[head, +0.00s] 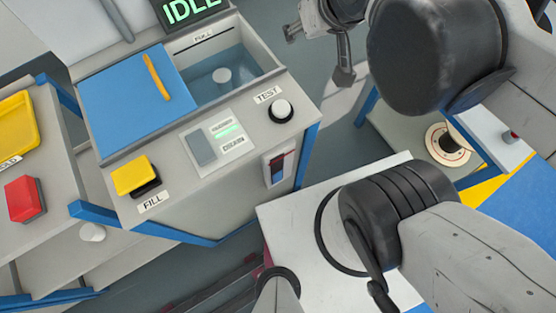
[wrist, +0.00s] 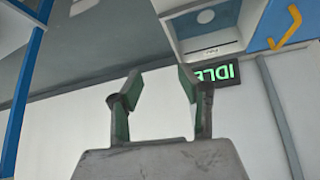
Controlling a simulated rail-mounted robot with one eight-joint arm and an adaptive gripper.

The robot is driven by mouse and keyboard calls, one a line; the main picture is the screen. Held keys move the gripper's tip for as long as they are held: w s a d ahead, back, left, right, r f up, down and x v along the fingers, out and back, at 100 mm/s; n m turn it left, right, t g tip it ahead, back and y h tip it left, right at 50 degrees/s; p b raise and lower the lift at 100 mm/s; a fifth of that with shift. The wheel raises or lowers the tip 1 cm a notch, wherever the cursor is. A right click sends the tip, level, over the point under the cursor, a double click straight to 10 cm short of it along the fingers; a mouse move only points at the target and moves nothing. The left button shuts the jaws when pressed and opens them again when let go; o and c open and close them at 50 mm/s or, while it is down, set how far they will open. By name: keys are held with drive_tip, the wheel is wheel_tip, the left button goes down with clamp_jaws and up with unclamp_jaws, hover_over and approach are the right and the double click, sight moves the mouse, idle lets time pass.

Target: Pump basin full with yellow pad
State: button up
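The yellow pad (head: 131,175) sits on the front left corner of the grey basin unit, beside a FILL label. The basin (head: 262,62) is partly covered by a blue lid (head: 122,104) with a yellow handle; its open part shows a bluish interior and a short grey post. The lid also shows in the wrist view (wrist: 268,30). My gripper (head: 318,54) is in the air to the right of the basin, well apart from the pad. In the wrist view my gripper (wrist: 160,83) has its fingers apart with nothing between them. The pad is not visible there.
A sign (head: 190,12) reads IDLE behind the basin. A red button (head: 24,199) and yellow tray (head: 14,121) are on the left bench.

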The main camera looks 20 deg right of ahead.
clamp_jaws()
idle(1.2)
